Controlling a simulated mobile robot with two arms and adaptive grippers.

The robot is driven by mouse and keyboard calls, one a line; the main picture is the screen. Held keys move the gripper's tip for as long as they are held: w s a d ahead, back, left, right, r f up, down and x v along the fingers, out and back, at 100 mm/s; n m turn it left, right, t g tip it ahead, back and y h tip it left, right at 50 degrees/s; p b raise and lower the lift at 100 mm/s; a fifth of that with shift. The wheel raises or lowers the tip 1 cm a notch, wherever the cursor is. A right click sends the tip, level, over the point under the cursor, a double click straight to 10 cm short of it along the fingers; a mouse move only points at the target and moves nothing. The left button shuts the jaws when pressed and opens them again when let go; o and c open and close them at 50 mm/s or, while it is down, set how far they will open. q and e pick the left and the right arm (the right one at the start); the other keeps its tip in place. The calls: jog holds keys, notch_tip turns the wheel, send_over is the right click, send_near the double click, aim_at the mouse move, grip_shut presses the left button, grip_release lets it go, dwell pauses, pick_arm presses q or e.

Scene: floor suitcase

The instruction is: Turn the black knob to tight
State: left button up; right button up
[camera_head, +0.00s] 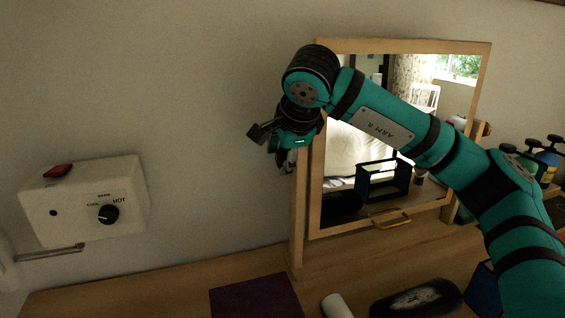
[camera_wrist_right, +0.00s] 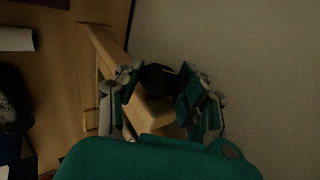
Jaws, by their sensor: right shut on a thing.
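A dark round knob (camera_wrist_right: 157,77) sits on the side of the mirror's wooden post in the right wrist view. My right gripper (camera_head: 287,155) is at the left post of the wooden-framed mirror (camera_head: 313,175) in the head view, where its fingers hide the knob. In the wrist view the fingers of the right gripper (camera_wrist_right: 160,88) stand on both sides of the knob, closed on it. Any tight or loose marking on it cannot be seen. My left gripper is not in view.
A white wall box (camera_head: 75,213) with a black COOL/HOT dial (camera_head: 108,214) and a red part on top is at left. A purple flat item (camera_head: 255,298), a white cylinder (camera_head: 337,306) and a dark oval object (camera_head: 415,300) lie on the wooden tabletop. Pump bottles (camera_head: 547,160) stand at right.

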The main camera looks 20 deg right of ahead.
jog(key=o, duration=1.1)
jog(key=v, duration=1.2)
